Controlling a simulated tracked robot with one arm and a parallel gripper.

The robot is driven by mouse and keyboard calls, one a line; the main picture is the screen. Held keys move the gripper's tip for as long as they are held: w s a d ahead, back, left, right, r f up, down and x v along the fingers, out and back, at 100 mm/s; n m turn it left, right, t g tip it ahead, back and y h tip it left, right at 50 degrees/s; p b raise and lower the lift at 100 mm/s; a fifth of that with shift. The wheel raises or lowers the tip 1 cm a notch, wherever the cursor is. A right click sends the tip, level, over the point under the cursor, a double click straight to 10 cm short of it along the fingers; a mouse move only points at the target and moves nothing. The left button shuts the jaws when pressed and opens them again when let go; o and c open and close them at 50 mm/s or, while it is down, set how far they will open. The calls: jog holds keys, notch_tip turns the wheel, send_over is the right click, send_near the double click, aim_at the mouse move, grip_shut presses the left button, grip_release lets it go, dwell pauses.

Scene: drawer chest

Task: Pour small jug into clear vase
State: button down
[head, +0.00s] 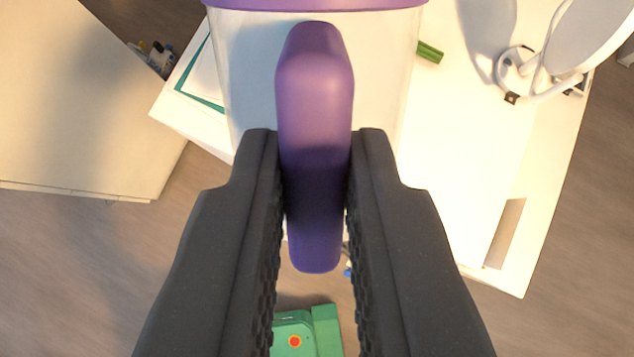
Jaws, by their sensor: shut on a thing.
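The small jug has a purple rim (315,4), a clear body (385,70) and a purple handle (315,90). My gripper (315,150) is shut on the handle, one black finger on each side of it. The jug is at the top middle of the view, and its top is cut off by the picture edge. The jug hides part of the white surface behind it. I cannot make out its contents. No clear vase can be told apart in this view.
A white table (470,150) lies behind the jug, with a white lamp-like object (545,75) and a small green block (430,52) on it. A pale cabinet (80,100) stands at left. A green device (310,330) is at the bottom. Wooden floor shows around.

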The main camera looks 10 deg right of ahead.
jog(key=shift+w+r+g+p, duration=0.35)
jog(key=shift+g+p, duration=0.15)
jog(key=shift+p, duration=0.5)
dwell(1.2)
jog(key=shift+w+g+p, duration=0.25)
jog(key=shift+g+p, duration=0.05)
jog(key=shift+p, duration=0.25)
dwell(0.8)
jog(key=shift+w+d+r+g+p, duration=0.15)
jog(key=shift+w+g+p, duration=0.3)
jog(key=shift+p, duration=0.3)
dwell(1.4)
jog(key=shift+g, duration=0.25)
dwell(2.1)
